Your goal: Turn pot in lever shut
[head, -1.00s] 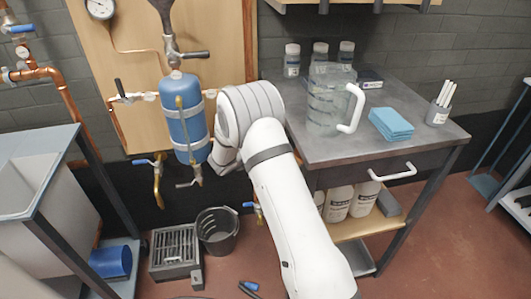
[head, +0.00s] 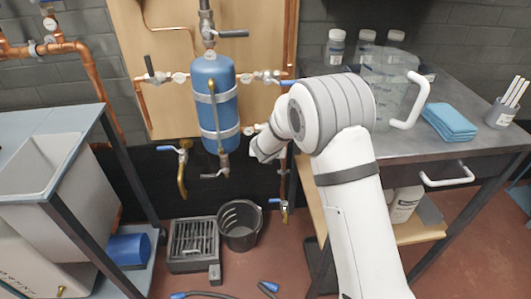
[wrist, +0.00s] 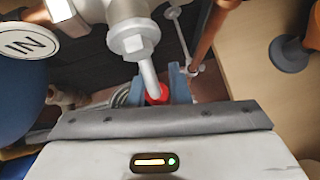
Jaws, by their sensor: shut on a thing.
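The blue pot (head: 215,105) is strapped upright to the wooden board; it also fills the left edge of the wrist view (wrist: 20,100). A round IN tag (wrist: 22,42) hangs beside a white valve body in the wrist view. The pot in lever (wrist: 148,75) is a grey rod with a red end, running from the valve's hex nut down between the blue fingertips. My gripper (wrist: 155,92) is shut on the lever's red end. In the head view my gripper (head: 259,147) is low at the pot's right side, and the lever is hidden there.
A valve with a blue lever (head: 288,82) sits above my gripper, right of the pot. A copper pipe (wrist: 212,35) runs close by. The bench (head: 460,143) with a jug (head: 385,85) stands right. A bucket (head: 239,226) and drain box (head: 193,245) are below.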

